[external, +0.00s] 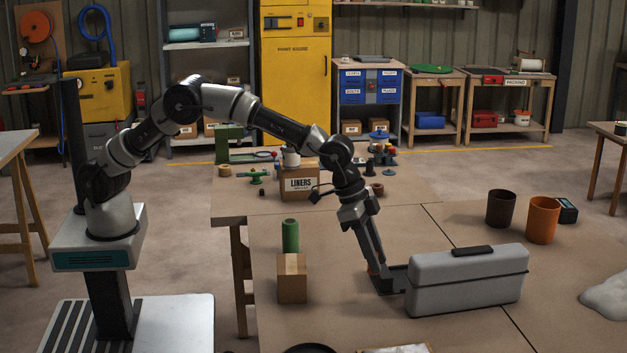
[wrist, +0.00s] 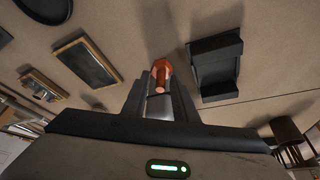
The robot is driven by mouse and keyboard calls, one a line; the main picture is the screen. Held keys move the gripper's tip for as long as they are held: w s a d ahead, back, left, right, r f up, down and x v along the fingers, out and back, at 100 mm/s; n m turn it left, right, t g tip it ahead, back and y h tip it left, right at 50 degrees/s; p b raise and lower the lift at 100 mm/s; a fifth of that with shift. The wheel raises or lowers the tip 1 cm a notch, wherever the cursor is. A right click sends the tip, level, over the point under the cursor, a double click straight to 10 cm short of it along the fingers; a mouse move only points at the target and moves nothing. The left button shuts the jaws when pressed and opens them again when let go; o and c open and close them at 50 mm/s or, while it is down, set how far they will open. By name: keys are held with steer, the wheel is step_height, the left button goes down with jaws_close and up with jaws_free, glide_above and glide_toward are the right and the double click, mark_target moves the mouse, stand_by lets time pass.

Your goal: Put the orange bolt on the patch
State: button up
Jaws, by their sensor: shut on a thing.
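My gripper (wrist: 160,100) is shut on the orange bolt (wrist: 160,74), which shows between the fingertips in the wrist view. In the external view my gripper (external: 376,284) is low over the table, left of the grey case, and only a little orange shows beside it. Whether the bolt touches the table I cannot tell. No patch can be told for certain. A dark panel with a wooden frame (wrist: 88,62) lies left of the bolt in the wrist view, with a smaller framed piece (wrist: 42,84) beyond it.
A black stepped block (wrist: 215,66) stands close right of the bolt. The grey case (external: 467,282) stands right of my gripper. A cardboard box (external: 292,279), green cylinder (external: 290,236), brown cup (external: 500,208) and orange cup (external: 542,220) stand around. The table's middle, behind the case, is clear.

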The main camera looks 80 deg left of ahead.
steer(key=s+a+r+n+y, duration=0.1)
steer(key=s+a+n, duration=0.2)
steer(key=a, duration=1)
steer(key=s+a+r+n+y, duration=0.1)
steer(key=s+a+n, duration=0.25)
steer(key=a, duration=0.95)
steer(key=s+a+f+n+y, duration=0.2)
steer(key=s+a+n, duration=0.2)
steer(key=s+a, duration=0.9)
steer(key=f+b, duration=0.1)
steer(key=f, duration=0.2)
steer(key=s+f+b, duration=0.1)
steer(key=f, duration=0.1)
steer(key=shift+a+f+b, duration=0.15)
steer(key=shift+a+b, duration=0.15)
steer(key=shift+a, duration=0.1)
steer(key=shift+f+b, duration=0.8)
steer(key=shift+f, duration=1.5)
steer(key=shift+f, duration=0.1)
steer(key=shift+f, duration=0.15)
steer(key=o, duration=1)
steer(key=shift+o, duration=0.2)
